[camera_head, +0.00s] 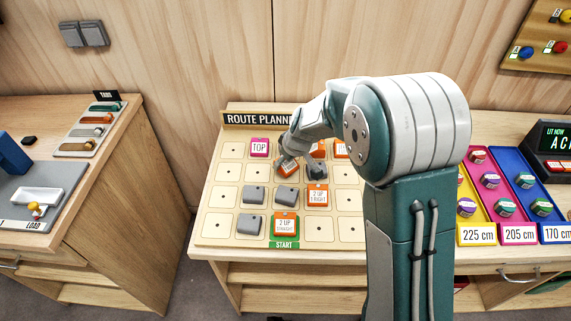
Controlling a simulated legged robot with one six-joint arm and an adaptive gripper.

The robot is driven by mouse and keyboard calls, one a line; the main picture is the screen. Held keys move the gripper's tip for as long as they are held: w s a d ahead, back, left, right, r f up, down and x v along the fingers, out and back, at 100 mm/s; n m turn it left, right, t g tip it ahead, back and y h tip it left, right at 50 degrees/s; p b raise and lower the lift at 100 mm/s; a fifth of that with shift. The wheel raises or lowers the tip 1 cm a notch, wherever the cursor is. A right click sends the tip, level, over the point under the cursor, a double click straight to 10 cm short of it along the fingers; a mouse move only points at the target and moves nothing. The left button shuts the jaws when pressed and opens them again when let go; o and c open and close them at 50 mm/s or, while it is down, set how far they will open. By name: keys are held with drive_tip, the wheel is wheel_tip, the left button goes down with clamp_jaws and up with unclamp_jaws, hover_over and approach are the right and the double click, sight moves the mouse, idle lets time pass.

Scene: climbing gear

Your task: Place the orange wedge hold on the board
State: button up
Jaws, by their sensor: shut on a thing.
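The board (206,229), headed "ROUTE PLANNER", lies on the middle table with a grid of pale squares. My gripper (299,165) reaches over its upper middle squares, its dark fingers low over the board. It is shut on an orange piece (288,168) with a pale label, seen tilted and partly hidden by the fingers. I cannot tell its full shape or whether it touches the board. Other orange pieces are on the board: "2 UP 1 RIGHT" (318,195), one at "START" (285,224), and two in the upper row, partly hidden by my arm.
A pink "TOP" piece (259,147) and several grey blocks (249,223) occupy board squares. The left column and lower right squares are bare. Coloured trays (476,235) with round pieces stand right; a side table (125,140) stands left. My arm hides the board's right side.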

drive_tip(key=shift+f, duration=0.9)
drive_tip(key=shift+f, duration=0.1)
drive_tip(key=o, duration=1)
drive_tip(key=v, duration=1.2)
